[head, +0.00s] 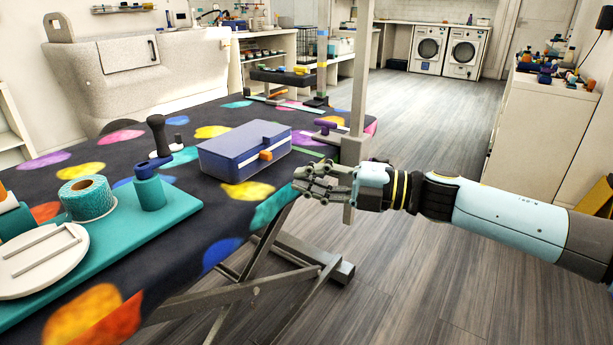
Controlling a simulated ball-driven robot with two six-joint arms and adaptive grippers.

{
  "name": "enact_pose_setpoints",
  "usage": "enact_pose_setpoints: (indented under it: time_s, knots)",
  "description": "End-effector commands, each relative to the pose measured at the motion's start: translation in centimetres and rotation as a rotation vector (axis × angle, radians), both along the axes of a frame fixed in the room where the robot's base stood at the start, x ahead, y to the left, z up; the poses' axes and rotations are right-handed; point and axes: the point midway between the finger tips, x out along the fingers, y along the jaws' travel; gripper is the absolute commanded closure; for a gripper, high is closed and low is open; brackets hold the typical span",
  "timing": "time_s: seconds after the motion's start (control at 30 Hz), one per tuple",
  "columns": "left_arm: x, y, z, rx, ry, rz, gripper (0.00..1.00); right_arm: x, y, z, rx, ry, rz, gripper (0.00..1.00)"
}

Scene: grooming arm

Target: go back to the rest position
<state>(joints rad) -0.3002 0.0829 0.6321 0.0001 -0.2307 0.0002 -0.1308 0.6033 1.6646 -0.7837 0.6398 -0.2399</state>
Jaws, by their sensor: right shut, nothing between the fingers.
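My right gripper (312,184) is shut and empty. It hangs at the near right edge of the grooming table (215,202), with its fingertips close to the table's rim. Its arm comes in from the right. A blue lidded box (240,155) with an orange latch stands on the table, to the left of the gripper and apart from it. My left gripper does not show in the head view.
A teal tray (130,232) on the table holds a teal roll (86,198), a teal bottle (149,190) and a white plate (45,258). A grey post (357,100) rises beside my right gripper. A white cabinet (535,135) stands at right. The wooden floor (430,110) between is clear.

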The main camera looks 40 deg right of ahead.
Motion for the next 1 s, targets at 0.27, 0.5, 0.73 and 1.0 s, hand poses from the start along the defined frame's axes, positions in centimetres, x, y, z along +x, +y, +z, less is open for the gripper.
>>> enact_pose_setpoints:
  time_s: [0.27,0.5,0.73,1.0]
  knots:
    - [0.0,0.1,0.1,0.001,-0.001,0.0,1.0,-0.1,0.0,0.0,0.001,0.002,0.0,1.0]
    - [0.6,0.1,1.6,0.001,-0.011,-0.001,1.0,-2.6,-0.8,-8.3,0.198,0.215,-0.183,1.0]
    - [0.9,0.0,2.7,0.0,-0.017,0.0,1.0,-10.9,-4.2,-25.2,0.491,0.663,-0.636,1.0]
    - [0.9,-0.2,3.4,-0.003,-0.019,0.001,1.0,-28.2,-3.0,-40.0,0.691,1.15,-1.131,1.0]
